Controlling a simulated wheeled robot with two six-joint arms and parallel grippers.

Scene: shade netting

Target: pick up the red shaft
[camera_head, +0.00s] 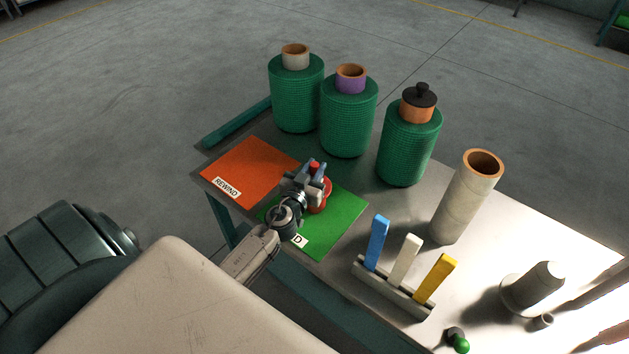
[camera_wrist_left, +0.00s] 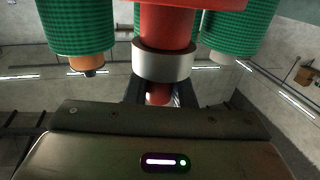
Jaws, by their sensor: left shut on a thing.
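The red shaft (camera_head: 320,196) stands on or just above the green mat (camera_head: 343,209), with a wider red flange low down and a red top. My left gripper (camera_head: 312,173) is shut on it near its top and partly hides it. In the left wrist view the red shaft (camera_wrist_left: 166,27) shows close up with a silver band, and its narrower end sits between the fingers of my left gripper (camera_wrist_left: 158,94). I cannot tell whether the flange touches the mat. My right gripper is not in view.
Green net rolls (camera_head: 297,95) stand along the table's back, one with a black-knobbed cap (camera_head: 420,97). An orange REWIND mat (camera_head: 243,168) lies left. A cardboard tube (camera_head: 465,200) and a rack (camera_head: 391,289) with blue, white and yellow pieces stand to the right.

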